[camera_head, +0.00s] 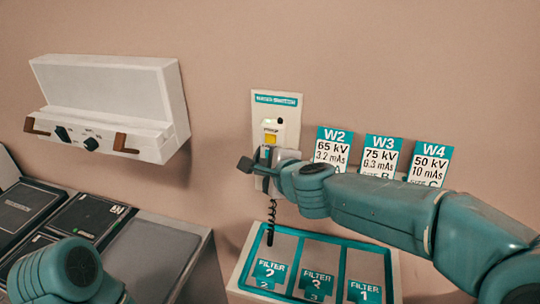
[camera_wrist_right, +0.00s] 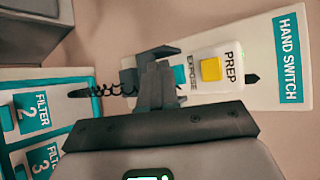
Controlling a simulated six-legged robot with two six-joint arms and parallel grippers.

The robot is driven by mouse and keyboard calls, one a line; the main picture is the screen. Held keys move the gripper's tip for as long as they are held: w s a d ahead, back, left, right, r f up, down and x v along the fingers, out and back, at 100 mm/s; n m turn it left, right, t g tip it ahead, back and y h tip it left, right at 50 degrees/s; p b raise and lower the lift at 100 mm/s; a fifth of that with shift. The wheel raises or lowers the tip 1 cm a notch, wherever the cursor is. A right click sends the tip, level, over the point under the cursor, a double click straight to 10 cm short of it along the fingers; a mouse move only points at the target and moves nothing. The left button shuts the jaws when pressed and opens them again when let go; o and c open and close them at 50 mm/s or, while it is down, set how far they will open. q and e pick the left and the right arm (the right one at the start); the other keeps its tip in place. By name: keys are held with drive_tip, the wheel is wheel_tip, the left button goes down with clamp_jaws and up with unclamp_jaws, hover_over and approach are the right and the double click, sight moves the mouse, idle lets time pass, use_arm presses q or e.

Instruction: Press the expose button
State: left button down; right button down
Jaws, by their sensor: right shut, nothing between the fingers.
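The white hand switch (camera_wrist_right: 226,84) is mounted on a wall plate (camera_wrist_right: 265,60). Its yellow PREP button (camera_wrist_right: 211,69) is in clear view in the right wrist view and also shows in the head view (camera_head: 270,139). Beside the EXPOSE label, a teal expose button (camera_wrist_right: 180,75) shows only in part, behind my fingers. My right gripper (camera_wrist_right: 157,68) is shut and empty, with its fingertips over or right beside the expose button. I cannot tell whether they touch it. In the head view my right gripper (camera_head: 258,165) covers the switch's lower part. My left gripper is out of view.
A coiled cord (camera_head: 271,215) hangs below the switch. Under it is a teal-edged filter tray (camera_head: 238,278). Cards W2 (camera_head: 333,146), W3 (camera_head: 381,155) and W4 (camera_head: 430,163) stand behind my right arm. A white wall box (camera_head: 110,95) is at left.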

idle(0.3)
drive_tip(key=shift+w+d, duration=0.1)
drive_tip(key=shift+w, duration=0.3)
drive_tip(key=shift+w+d+p, duration=0.15)
drive_tip(key=shift+w+p, duration=0.25)
idle(0.8)
drive_tip(key=shift+s+a+b, duration=0.25)
drive_tip(key=shift+s+b, duration=0.05)
drive_tip(key=shift+s, duration=0.55)
drive_tip(key=s, duration=0.1)
drive_tip(key=s+a, duration=0.1)
drive_tip(key=s, duration=0.1)
drive_tip(key=s+b, duration=0.1)
drive_tip(key=shift+s+a, duration=0.3)
drive_tip(key=shift+s, duration=0.1)
